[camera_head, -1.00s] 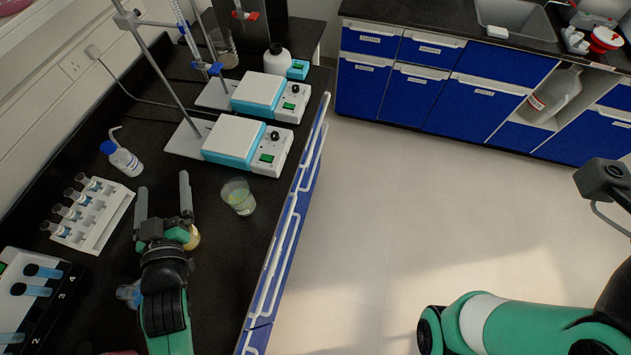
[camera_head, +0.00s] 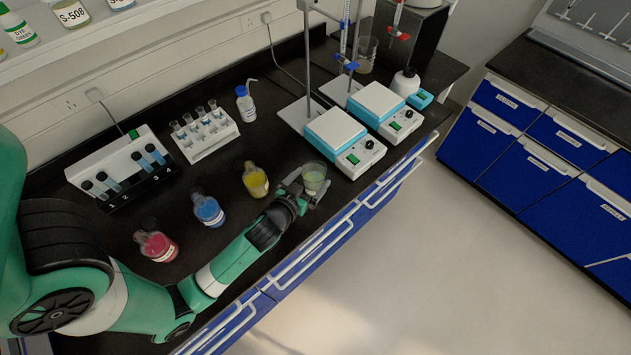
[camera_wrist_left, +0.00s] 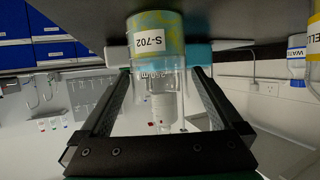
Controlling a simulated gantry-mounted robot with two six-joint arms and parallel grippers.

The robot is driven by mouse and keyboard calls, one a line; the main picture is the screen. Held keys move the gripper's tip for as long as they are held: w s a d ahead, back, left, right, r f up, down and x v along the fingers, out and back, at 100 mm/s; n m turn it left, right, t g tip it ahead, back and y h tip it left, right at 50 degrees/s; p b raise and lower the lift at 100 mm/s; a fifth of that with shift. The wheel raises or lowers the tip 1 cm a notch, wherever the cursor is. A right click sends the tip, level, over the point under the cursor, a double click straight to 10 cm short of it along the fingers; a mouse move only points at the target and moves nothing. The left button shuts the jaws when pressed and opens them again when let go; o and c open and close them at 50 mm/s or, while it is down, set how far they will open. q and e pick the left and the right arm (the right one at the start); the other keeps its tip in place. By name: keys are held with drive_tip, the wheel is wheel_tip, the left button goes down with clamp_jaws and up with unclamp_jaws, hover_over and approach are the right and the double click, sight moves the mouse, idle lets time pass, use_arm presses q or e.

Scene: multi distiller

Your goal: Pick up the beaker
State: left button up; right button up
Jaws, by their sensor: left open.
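The beaker (camera_head: 314,175) is clear glass with a pale yellow-green liquid and stands on the black bench near its front edge. In the left wrist view the beaker (camera_wrist_left: 158,85) appears upside down, with an S-702 label and a volume mark. My left gripper (camera_head: 307,188) is low at the beaker, with its fingers reaching along either side of it. In the left wrist view the open fingers (camera_wrist_left: 161,74) flank the beaker; whether they touch it I cannot tell. My right gripper is not in view.
A yellow flask (camera_head: 256,182), a blue flask (camera_head: 208,211) and a red flask (camera_head: 157,245) stand left of the beaker. A hotplate stirrer (camera_head: 335,131) is just behind it. A tube rack (camera_head: 205,137) and a wash bottle (camera_head: 245,106) stand farther back.

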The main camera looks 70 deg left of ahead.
sight(319, 171)
use_arm(q)
drive_tip(key=shift+b+x, duration=0.6)
drive_tip(key=shift+x, duration=2.2)
drive_tip(key=shift+d+f, duration=0.1)
drive_tip(key=shift+c, duration=0.3)
drive_tip(key=c, duration=1.4)
